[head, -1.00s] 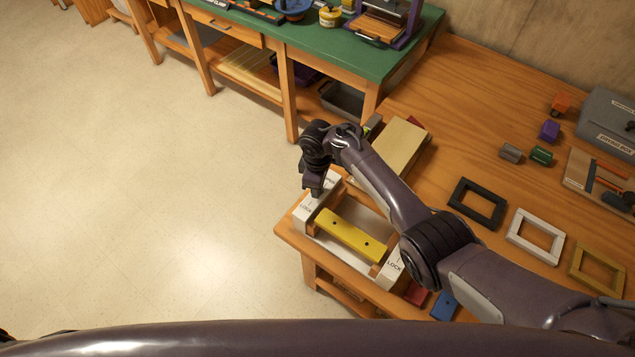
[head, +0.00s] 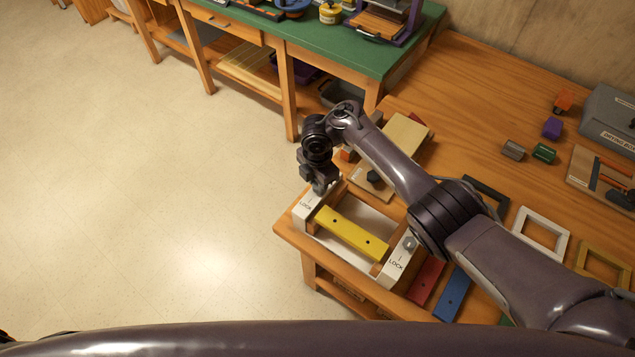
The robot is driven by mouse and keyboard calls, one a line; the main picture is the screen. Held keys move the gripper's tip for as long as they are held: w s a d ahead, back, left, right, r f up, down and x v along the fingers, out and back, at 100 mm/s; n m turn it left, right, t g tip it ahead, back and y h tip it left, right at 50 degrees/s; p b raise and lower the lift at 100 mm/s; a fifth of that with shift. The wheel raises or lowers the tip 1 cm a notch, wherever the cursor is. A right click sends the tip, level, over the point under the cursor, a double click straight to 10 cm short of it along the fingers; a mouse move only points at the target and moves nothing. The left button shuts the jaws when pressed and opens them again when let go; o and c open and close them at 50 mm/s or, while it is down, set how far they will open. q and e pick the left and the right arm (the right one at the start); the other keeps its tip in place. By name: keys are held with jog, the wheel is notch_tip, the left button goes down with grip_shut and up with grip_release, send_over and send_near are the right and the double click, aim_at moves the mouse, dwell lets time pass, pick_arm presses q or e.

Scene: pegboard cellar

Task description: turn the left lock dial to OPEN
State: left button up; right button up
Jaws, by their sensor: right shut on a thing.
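A pale fixture with white end blocks sits at the near corner of the wooden bench, with a yellow bar (head: 352,234) across it. The left end block (head: 303,214) shows the word LOCK and a mark line. My right gripper (head: 323,191) points down at the far part of that block and is shut on the left lock dial, which its fingers hide. The dial's pointing direction and any OPEN label there cannot be read. The right lock dial (head: 409,243), a small grey knob, stands on the right end block (head: 393,269), also marked LOCK. My left gripper is out of view.
Red (head: 426,281) and blue (head: 452,294) bars lie right of the fixture. A wooden board with a dark knob (head: 373,178) lies behind it. Picture frames, including a white one (head: 541,236), lie farther right. Open floor (head: 150,180) is at left.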

jog(key=n+b, duration=0.2)
jog(key=n, duration=0.2)
jog(key=shift+f+n, duration=0.15)
jog(key=shift+n, duration=0.25)
jog(key=n+b, duration=0.4)
jog(key=shift+d+n, duration=0.1)
jog(key=shift+n, duration=0.2)
jog(key=shift+n+b, duration=0.55)
jog(key=shift+n, duration=0.65)
jog(key=shift+n+b, duration=0.3)
jog(key=shift+n, duration=1.4)
jog(key=o, duration=1)
jog(key=shift+c, duration=0.2)
